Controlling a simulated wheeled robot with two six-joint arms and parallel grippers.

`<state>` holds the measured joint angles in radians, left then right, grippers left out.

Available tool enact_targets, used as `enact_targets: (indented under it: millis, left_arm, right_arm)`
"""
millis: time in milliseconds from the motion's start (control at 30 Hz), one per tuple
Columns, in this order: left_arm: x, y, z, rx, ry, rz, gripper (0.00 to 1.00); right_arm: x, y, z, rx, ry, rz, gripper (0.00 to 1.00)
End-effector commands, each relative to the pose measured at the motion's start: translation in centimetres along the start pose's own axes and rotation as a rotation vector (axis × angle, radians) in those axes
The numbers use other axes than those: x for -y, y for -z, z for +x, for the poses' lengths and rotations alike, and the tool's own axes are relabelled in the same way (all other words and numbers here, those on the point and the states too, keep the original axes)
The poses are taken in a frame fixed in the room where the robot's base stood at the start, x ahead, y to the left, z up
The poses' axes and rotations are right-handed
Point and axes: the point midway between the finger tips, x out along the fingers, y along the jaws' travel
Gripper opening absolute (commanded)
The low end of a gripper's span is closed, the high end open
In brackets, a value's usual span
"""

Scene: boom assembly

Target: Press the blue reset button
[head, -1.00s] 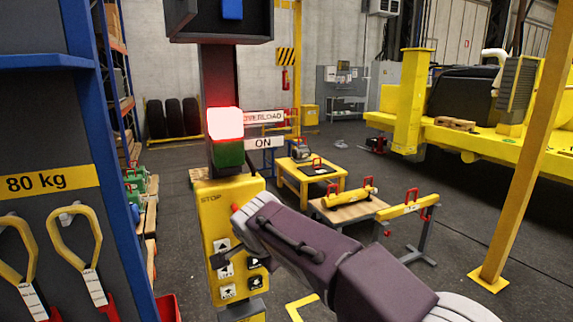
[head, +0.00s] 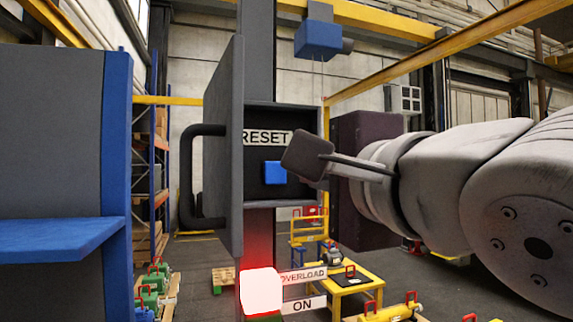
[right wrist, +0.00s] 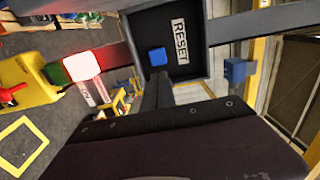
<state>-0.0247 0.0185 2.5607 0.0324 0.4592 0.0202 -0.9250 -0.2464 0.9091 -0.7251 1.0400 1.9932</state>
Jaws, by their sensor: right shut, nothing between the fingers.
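The blue reset button (head: 275,172) sits inside a dark box (head: 290,108) under a RESET label (head: 267,138). The box's hinged cover (head: 224,150) stands open to the left. My right gripper (head: 308,155) is shut and empty, its tip just right of the button in the head view. In the right wrist view the button (right wrist: 158,56) shows beyond the closed fingers (right wrist: 157,92), with a gap in the picture between them. I cannot tell whether the tip touches anything. My left gripper is not in view.
A lit red lamp (head: 261,291) glows below the box, beside OVERLOAD and ON labels (head: 302,305). A blue-edged shelf (head: 60,240) stands close on the left. A yellow table (head: 350,285) stands behind at lower right.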

Motion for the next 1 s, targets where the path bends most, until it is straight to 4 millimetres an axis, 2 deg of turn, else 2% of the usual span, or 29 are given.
enact_targets:
  millis: [167,267,700,900,1000]
  left_arm:
    - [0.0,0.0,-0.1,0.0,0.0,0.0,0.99]
    - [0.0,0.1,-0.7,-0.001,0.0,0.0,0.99]
    - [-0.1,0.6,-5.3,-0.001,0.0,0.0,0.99]
    - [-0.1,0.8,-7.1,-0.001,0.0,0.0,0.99]
    - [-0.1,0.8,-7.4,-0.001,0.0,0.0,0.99]
  right_arm:
    - [-0.1,0.0,0.2,-0.002,-0.002,-0.002,0.0]
    - [0.1,0.1,1.2,-0.006,-0.004,-0.005,0.0]
    - [0.3,0.1,10.5,-0.005,-0.006,-0.003,0.0]
    - [0.2,0.1,13.3,-0.002,-0.005,-0.003,0.0]
    - [0.0,0.1,13.9,-0.001,-0.003,-0.003,0.0]
